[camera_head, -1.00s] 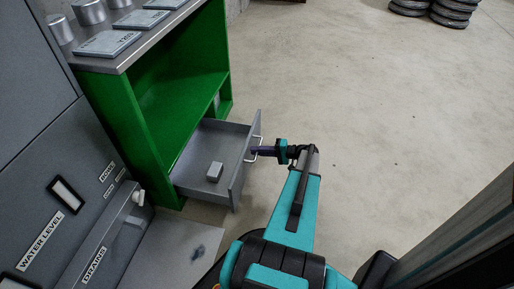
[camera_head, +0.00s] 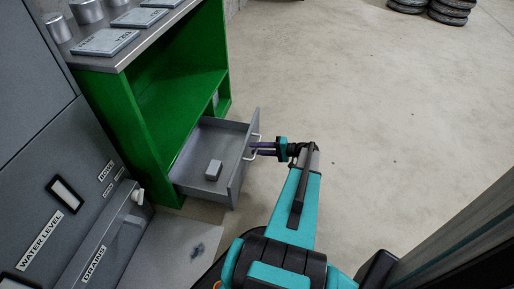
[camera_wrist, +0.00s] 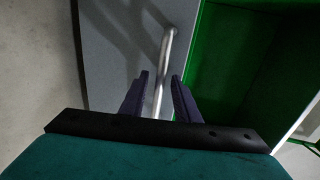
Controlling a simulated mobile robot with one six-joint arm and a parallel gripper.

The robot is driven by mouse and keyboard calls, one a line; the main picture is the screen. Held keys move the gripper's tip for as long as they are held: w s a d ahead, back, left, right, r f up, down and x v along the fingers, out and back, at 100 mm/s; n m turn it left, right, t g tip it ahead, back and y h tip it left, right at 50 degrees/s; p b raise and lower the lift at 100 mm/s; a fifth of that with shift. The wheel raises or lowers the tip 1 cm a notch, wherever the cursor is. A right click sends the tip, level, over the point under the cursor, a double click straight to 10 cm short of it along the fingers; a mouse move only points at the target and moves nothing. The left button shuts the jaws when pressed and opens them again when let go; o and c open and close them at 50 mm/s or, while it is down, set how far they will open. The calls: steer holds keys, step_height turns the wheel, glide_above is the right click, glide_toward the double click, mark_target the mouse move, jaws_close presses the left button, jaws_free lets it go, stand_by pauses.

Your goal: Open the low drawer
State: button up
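The low grey drawer (camera_head: 240,180) is pulled out of the green cabinet (camera_head: 125,120), and its inside shows. A small grey block (camera_head: 213,170) lies in it. The bar handle (camera_head: 252,148) is on the drawer's front; it also shows in the wrist view (camera_wrist: 165,52). My gripper (camera_head: 257,149) is at the handle. In the wrist view my gripper's dark fingers (camera_wrist: 160,97) stand apart, one on each side of the bar, with gaps beside it. The gripper is open and does not hold the bar.
A grey panel (camera_head: 65,195) with labels stands at the left. The cabinet's top (camera_head: 75,52) carries grey plates and cylinders. The concrete floor (camera_head: 390,120) to the right of the drawer is clear. Stacked dark discs (camera_head: 450,10) stand far off at the top right.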

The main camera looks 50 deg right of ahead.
steer(key=p+v, duration=0.3)
steer(key=v, duration=1)
steer(key=shift+s+d, duration=0.1)
steer(key=shift+s, duration=0.05)
